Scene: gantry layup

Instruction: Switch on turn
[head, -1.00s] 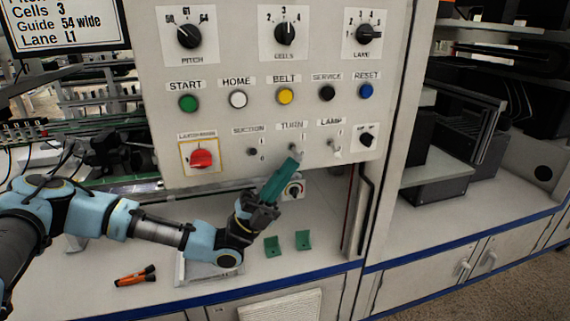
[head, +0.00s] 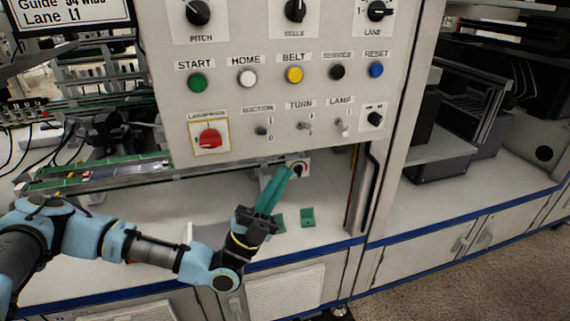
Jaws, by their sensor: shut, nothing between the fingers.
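The turn switch (head: 305,126) is a small metal toggle under the TURN label on the pale control panel (head: 240,105). It sits between the suction toggle (head: 261,131) and the lamp toggle (head: 342,127). Its lever is too small to tell its position surely. My gripper (head: 284,173) has long green fingers, shut and empty. They point up and to the right, below the panel's lower edge in the picture and clear of the turn switch.
A red rotary switch (head: 210,138) is left of the toggles, and a black knob (head: 375,118) is right. A small dial box (head: 299,168) is just beside my fingertips. Green brackets (head: 307,217) lie on the white bench (head: 335,215).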

